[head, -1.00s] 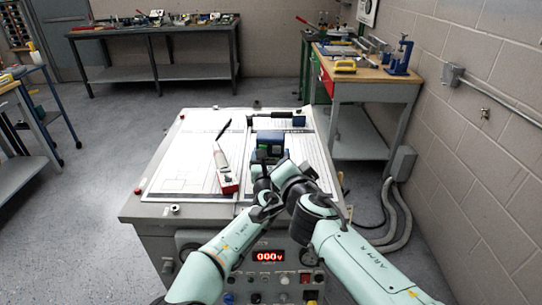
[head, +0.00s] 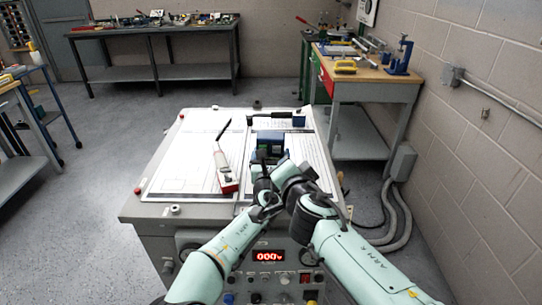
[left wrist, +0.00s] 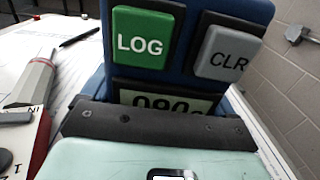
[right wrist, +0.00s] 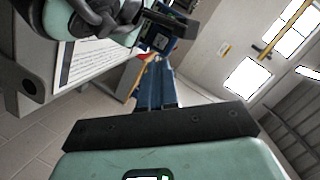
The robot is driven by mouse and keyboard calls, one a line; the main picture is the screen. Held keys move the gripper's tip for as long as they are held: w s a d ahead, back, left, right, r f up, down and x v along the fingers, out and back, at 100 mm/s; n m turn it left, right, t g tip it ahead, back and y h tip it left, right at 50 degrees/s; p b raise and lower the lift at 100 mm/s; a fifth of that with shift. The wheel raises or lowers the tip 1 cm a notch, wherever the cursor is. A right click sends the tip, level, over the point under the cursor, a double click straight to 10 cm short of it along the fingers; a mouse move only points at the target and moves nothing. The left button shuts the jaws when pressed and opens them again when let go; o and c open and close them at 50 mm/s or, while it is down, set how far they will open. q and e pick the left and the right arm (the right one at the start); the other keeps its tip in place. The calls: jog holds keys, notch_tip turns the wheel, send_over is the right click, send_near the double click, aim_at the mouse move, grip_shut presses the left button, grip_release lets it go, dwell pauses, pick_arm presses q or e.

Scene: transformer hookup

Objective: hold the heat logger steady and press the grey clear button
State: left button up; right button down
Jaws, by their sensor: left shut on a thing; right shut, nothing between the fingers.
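The heat logger (head: 270,145) is a dark blue block on the white panel top of the grey cabinet. The left wrist view shows its face close up, with a green LOG button (left wrist: 141,33), a grey CLR button (left wrist: 228,52) and a partly hidden number display (left wrist: 165,100). My left gripper (head: 259,168) is shut on the logger. My right gripper (head: 284,166) is shut and empty, close beside the left one. In the right wrist view, its closed blue fingers (right wrist: 155,80) point toward the logger (right wrist: 158,40). I cannot tell whether they touch it.
A red and grey handheld tool (head: 225,172) lies left of the logger on the white panel (head: 180,165). A black-handled item (head: 270,115) lies behind it. The cabinet front carries a red digital display (head: 268,256) and several knobs. A workbench (head: 370,85) stands at the back right.

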aim_at(277, 149)
dwell(0.4)
notch_tip(277, 149, down, 6)
jog(key=w+d+n+g+y, duration=0.15)
jog(key=n+y, duration=0.35)
jog(key=n, duration=1.5)
jog(key=s+a+n+y, duration=0.1)
jog(key=n+y, duration=0.1)
jog(key=n, duration=0.5)
jog(key=s+a+r+n+t+y, duration=0.1)
jog(key=n+y, duration=0.1)
jog(key=n, duration=0.5)
jog(key=s+a+r+n+t+y, duration=0.1)
jog(key=n+y, duration=0.1)
jog(key=n, duration=0.5)
jog(key=shift+s+a+r+t, duration=0.15)
jog(key=shift+s+t, duration=0.05)
jog(key=shift+t, duration=0.05)
jog(key=w, duration=0.9)
jog(key=shift+d, duration=0.3)
